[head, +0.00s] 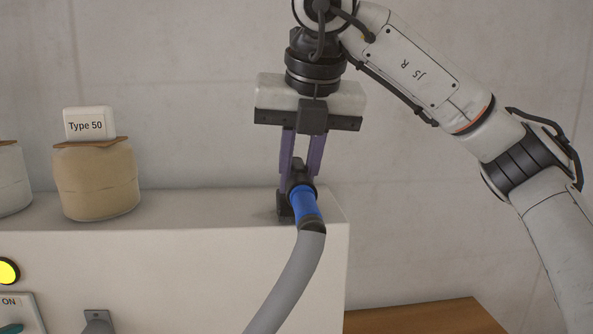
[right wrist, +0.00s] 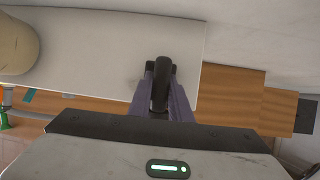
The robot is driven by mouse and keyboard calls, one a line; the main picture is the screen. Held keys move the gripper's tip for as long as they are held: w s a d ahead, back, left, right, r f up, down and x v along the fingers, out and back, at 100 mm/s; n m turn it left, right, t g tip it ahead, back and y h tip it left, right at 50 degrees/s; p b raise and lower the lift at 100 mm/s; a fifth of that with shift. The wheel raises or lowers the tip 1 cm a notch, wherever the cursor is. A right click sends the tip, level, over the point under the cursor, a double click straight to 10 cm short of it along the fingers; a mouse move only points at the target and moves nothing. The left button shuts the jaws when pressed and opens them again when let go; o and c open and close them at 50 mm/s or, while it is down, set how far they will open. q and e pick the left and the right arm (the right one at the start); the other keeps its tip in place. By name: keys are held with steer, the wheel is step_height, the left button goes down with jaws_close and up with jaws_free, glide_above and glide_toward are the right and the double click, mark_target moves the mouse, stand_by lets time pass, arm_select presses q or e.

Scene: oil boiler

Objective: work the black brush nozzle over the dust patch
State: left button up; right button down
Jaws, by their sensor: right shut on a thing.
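My right gripper (head: 301,172) is shut on the vacuum hose's nozzle, its purple fingers on either side. The black brush nozzle (head: 284,207) is at the right end of the white boiler top (head: 190,210), low at the surface; exact contact is hard to tell. A blue collar (head: 305,204) joins it to the grey hose (head: 292,285), which hangs over the front. In the right wrist view the black nozzle (right wrist: 161,72) shows between the fingers. A faint grey smudge, perhaps the dust patch (head: 263,215), shows just left of the brush. My left gripper is not in view.
A tan jar (head: 97,185) with a "Type 50" tag (head: 86,124) and a pale jar (head: 12,180) stand on the top at left. The top between them and the nozzle is clear. A wooden surface (head: 425,317) lies lower at right. The wall is behind.

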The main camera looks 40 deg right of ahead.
steer(key=shift+w+d+r+p, duration=0.1)
steer(key=shift+w+d+p, duration=0.25)
steer(key=shift+w, duration=0.2)
steer(key=shift+w+d+p, duration=0.2)
steer(key=shift+w+d, duration=0.1)
steer(key=shift+w, duration=0.25)
steer(key=shift+s+a+b, duration=0.2)
steer(key=shift+s+a, duration=0.15)
steer(key=shift+s, duration=0.2)
steer(key=shift+s+a+b, duration=0.15)
steer(key=shift+s+a, duration=0.15)
steer(key=shift+s, duration=0.2)
steer(key=shift+w+d+p, duration=0.45)
steer(key=shift+w+d, duration=0.2)
steer(key=shift+w, duration=0.3)
steer(key=shift+s+a+f, duration=0.2)
steer(key=shift+s+f, duration=0.05)
steer(key=shift+s+a, duration=0.45)
steer(key=shift+s, duration=0.3)
steer(key=shift+w+d+r, duration=0.15)
steer(key=shift+w, duration=0.05)
steer(key=shift+w+d, duration=0.2)
steer(key=shift+w, duration=0.15)
